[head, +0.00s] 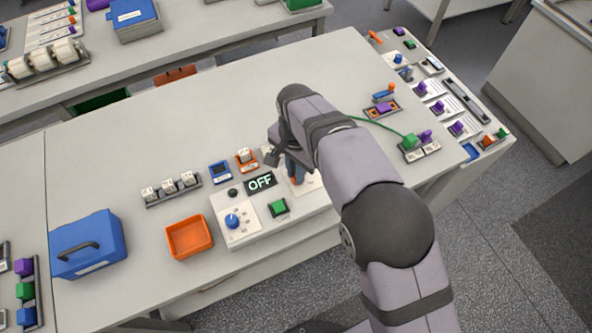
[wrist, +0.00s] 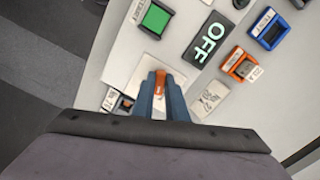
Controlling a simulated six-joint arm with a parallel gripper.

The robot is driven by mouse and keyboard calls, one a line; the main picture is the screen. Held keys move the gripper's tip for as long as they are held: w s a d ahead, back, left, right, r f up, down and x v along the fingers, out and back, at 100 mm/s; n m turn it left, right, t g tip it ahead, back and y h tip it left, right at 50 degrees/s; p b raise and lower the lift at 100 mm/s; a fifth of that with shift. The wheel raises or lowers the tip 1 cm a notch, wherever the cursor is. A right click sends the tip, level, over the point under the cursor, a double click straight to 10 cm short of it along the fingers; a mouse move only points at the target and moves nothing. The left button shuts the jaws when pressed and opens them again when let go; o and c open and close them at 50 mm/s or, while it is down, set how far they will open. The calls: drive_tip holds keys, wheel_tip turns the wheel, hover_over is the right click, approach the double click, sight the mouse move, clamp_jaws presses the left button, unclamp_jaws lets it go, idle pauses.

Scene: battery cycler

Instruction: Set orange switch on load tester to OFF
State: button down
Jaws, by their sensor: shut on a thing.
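The load tester (head: 240,240) is a pale box on the bench, with a display (head: 261,182) reading OFF, a blue knob (head: 232,220) and a green button (head: 279,207). In the wrist view the display (wrist: 207,42) and green button (wrist: 155,17) lie beyond my gripper (wrist: 161,82). The orange switch (wrist: 160,80) shows between the two blue fingertips, which are shut on it. In the head view my gripper (head: 294,172) is over the tester's right part, and my arm hides most of the switch area. The switch's exact position is hard to read.
An orange tray (head: 190,237) and a blue case (head: 88,243) stand left of the tester. Small blue (head: 220,172) and orange (head: 246,161) holders sit just behind it. A green cable (head: 378,125) runs to a connector block at right. The bench's middle back is clear.

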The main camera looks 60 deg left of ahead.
drive_tip(key=n, duration=0.3)
drive_tip(key=shift+d+n, duration=0.1)
drive_tip(key=shift+n, duration=0.2)
drive_tip(key=shift+w, duration=0.1)
drive_tip(key=c, duration=1.8)
unclamp_jaws()
drive_tip(key=shift+o, duration=0.2)
drive_tip(key=shift+r, duration=0.1)
drive_tip(key=shift+r+b, duration=1.35)
drive_tip(key=shift+r, duration=2.3)
